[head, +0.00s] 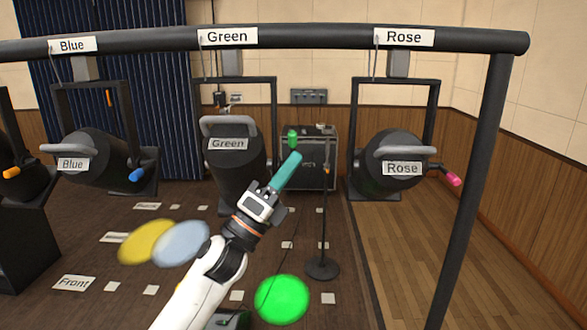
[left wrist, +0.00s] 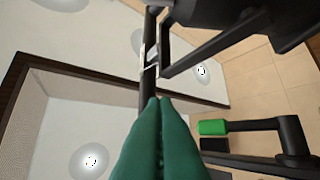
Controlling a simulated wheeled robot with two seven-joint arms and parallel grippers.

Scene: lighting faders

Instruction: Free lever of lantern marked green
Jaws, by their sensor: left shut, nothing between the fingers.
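The lantern marked Green (head: 225,180) hangs in a yoke below the middle of the black bar, with a grey handle on its top. The green end of its lever (head: 292,138) stands at the lantern's right side. In the left wrist view the lever's green end (left wrist: 212,127) sits on a dark arm, right of my fingers. My left gripper (head: 296,157) has teal fingers, shut and empty, pointing up just below the green end in the head view. In the wrist view the fingertips (left wrist: 160,101) appear apart from it. My right gripper is not in view.
The Blue lantern (head: 95,150) with a blue-ended lever is at left, the Rose lantern (head: 390,150) with a pink-ended lever at right. The bar's upright post (head: 475,190) stands at right. A thin stand (head: 323,230) is behind my gripper. A green light disc (head: 282,299) lies low.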

